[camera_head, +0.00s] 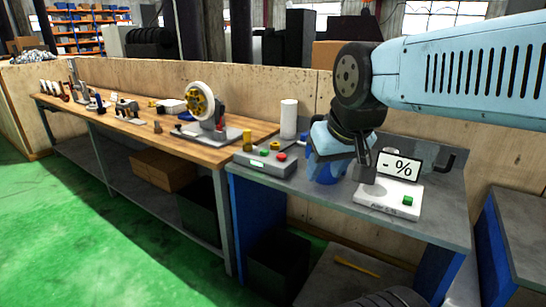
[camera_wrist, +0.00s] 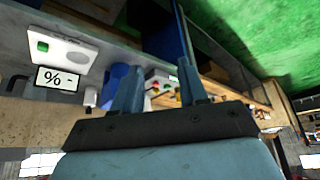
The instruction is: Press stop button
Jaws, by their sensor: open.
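A grey control box (camera_head: 264,163) sits at the left end of the grey bench. A red button (camera_head: 282,157) and a green button (camera_head: 264,149) stand on its top. In the wrist view the control box (camera_wrist: 160,76) shows small beyond my fingertips, partly hidden by the fingers. I cannot read any label that tells which button is the stop. My gripper (camera_wrist: 159,65) is open and empty, with its two fingers apart. In the head view my gripper (camera_head: 326,155) is over the bench, to the right of the control box and apart from it.
A white device with a % display (camera_head: 398,167) and a green button stands right of my gripper. A blue object (camera_head: 325,172) and a white cylinder (camera_head: 289,118) are near the box. A wooden bench (camera_head: 160,137) with a grinding wheel extends left.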

